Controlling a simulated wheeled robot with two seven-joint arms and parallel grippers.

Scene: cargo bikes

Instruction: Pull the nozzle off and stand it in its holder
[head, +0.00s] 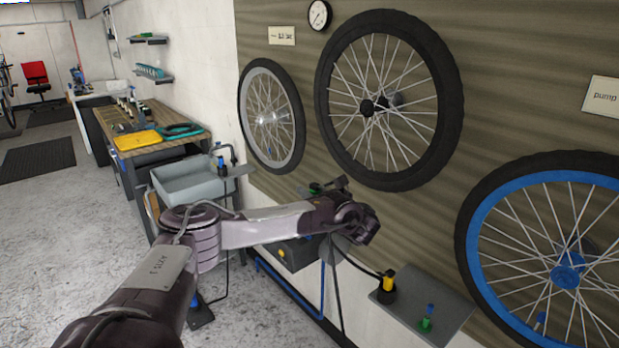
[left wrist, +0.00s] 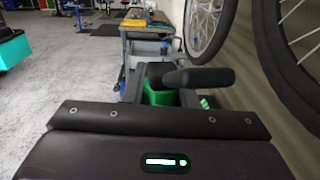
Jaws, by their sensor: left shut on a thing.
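My left arm reaches in from the lower left in the head view, and its gripper (head: 330,187) is beyond the wrist, in front of the wall below the large black wheel. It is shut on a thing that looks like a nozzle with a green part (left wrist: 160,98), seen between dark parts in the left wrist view. My wrist hides much of it in the head view. A yellow and black nozzle-like piece (head: 388,283) stands upright on a grey wall shelf (head: 450,308). A green piece with a blue top (head: 427,320) stands beside it. My right gripper is out of view.
Wheels hang on the wall, among them a large black one (head: 320,95) and a blue-rimmed one (head: 490,200). A grey basin (head: 190,182) and a workbench (head: 150,150) stand at the left. A dark hose runs near the shelf.

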